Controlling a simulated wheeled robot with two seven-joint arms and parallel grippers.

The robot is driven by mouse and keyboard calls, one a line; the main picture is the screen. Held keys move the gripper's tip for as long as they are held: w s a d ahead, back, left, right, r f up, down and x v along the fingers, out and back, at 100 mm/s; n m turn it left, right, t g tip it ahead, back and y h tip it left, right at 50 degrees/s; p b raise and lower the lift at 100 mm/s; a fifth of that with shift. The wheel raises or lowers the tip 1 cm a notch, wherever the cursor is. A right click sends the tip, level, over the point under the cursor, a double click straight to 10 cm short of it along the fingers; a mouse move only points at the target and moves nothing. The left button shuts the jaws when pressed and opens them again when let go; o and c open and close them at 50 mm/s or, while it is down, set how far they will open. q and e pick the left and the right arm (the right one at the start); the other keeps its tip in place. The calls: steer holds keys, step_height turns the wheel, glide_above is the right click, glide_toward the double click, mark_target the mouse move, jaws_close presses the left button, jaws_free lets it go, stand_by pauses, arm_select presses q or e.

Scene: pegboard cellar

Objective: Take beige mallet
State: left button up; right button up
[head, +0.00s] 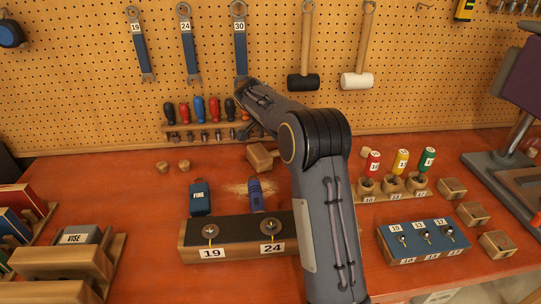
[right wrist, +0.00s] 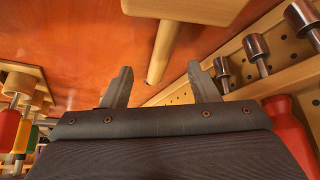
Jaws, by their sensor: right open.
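The beige mallet has a block head and a round handle. In the head view its head (head: 260,157) rests on the red table below the tool rack, and my right arm hides part of it. In the right wrist view the head (right wrist: 185,9) is at the top edge, with the handle (right wrist: 166,48) reaching down toward my jaws. My right gripper (right wrist: 162,87) is open and empty, with the handle's end lying between the two fingers in the picture; contact does not show. The head view hides its fingers behind the arm. My left gripper is not in view.
A rack of screwdrivers and sockets (head: 203,130) runs along the pegboard beside the mallet. A black mallet (head: 303,82) and a white mallet (head: 356,80) hang above. A block labelled 19 and 24 (head: 196,237) stands in front.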

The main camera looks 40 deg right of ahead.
steer(key=p+x, duration=0.1)
steer(key=x, duration=0.4)
steer(key=shift+w+d+f, duration=0.1)
steer(key=shift+f, duration=0.25)
